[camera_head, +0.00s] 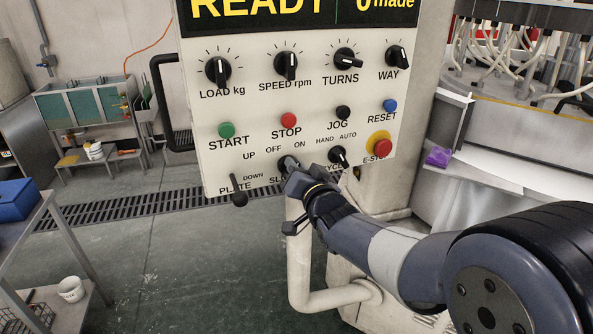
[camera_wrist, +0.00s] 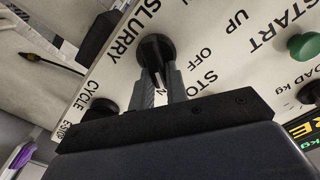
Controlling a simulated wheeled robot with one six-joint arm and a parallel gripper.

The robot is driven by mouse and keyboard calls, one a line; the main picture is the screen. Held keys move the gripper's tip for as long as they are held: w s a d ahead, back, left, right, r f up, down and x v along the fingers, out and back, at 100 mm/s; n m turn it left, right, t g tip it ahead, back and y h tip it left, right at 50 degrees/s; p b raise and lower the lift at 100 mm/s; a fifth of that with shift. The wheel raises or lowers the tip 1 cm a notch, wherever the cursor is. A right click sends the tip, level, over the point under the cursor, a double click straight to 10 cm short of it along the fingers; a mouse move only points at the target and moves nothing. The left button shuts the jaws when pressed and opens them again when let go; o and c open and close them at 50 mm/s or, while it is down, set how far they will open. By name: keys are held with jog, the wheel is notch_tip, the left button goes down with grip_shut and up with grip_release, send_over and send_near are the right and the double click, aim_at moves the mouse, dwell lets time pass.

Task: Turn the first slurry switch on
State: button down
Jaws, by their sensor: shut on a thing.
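The slurry switch (camera_head: 287,163) is a black rotary knob low on the white control panel (camera_head: 215,165), with OFF and ON printed above it. My gripper (camera_head: 292,179) reaches it from the lower right and covers part of it and of its SLURRY label. In the wrist view the round black base of the slurry switch (camera_wrist: 155,48) shows beyond my gripper (camera_wrist: 160,82), whose two grey fingers are shut on its handle. The fingers partly hide the ON mark, and I cannot tell the handle's exact angle.
The black CYCLE knob (camera_head: 338,156) and red E-STOP (camera_head: 382,147) are close on the right. The PLATE lever (camera_head: 238,192) hangs at the left. START (camera_head: 226,130) and STOP (camera_head: 288,120) buttons sit above. A pale pipe (camera_head: 299,265) runs below the panel.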

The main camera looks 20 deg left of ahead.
jog(key=c, duration=1.4)
grip_release()
jog(key=shift+s+d, duration=0.1)
jog(key=b+v, duration=0.2)
jog(key=v, duration=0.8)
jog(key=shift+s+d, duration=0.2)
jog(key=p+x, duration=0.2)
jog(key=x, duration=0.8)
jog(key=shift+w+a, duration=0.3)
jog(key=shift+f, duration=0.1)
